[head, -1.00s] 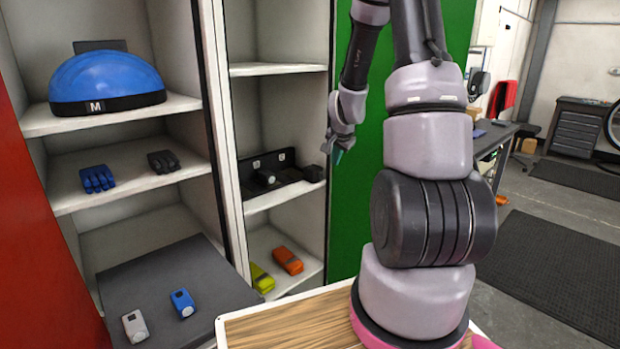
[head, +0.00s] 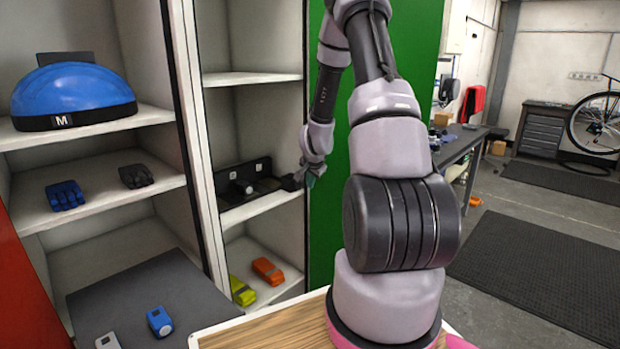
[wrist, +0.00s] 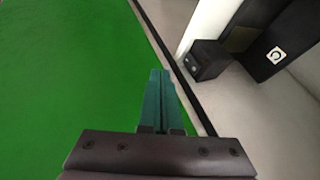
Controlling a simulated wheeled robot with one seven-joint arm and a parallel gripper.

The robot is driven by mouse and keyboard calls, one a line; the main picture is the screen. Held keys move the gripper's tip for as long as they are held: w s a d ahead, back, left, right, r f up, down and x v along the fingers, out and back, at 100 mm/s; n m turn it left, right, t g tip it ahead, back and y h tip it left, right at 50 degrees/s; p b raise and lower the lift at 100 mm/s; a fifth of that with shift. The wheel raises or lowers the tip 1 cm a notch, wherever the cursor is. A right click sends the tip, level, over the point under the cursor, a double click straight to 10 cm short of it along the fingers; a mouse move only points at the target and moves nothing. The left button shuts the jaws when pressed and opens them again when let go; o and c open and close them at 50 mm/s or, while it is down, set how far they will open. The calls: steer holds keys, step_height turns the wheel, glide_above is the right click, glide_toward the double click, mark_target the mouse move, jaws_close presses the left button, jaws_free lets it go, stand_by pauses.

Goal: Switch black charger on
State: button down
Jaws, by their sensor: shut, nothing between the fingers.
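A small black box (head: 290,183), which looks like the black charger, sits at the right end of the middle shelf in the right cabinet bay. It also shows in the wrist view (wrist: 207,60), right of the fingertips, with small marks on its near face. I cannot make out a switch or its state. My gripper (head: 309,180) is shut and empty, just right of the box, near the green panel's edge. In the wrist view its teal fingers (wrist: 160,76) are together, pointing along the green panel and apart from the box.
The green panel (head: 329,190) borders the bay on the right. Yellow (head: 242,291) and orange (head: 267,270) items lie below. A blue helmet (head: 72,90) and gloves sit in the left bay.

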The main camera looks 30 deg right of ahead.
mark_target(298, 185)
steer(key=shift+w+a+f, duration=0.1)
steer(key=shift+w+f, duration=0.6)
steer(key=shift+w, duration=0.3)
steer(key=shift+w+a+f, duration=0.1)
steer(key=shift+w+f, duration=0.55)
steer(key=shift+w, duration=0.4)
steer(key=shift+w+a+f, duration=0.1)
steer(key=shift+w+f, duration=0.6)
steer(key=shift+w, duration=0.3)
steer(key=shift+w, duration=0.2)
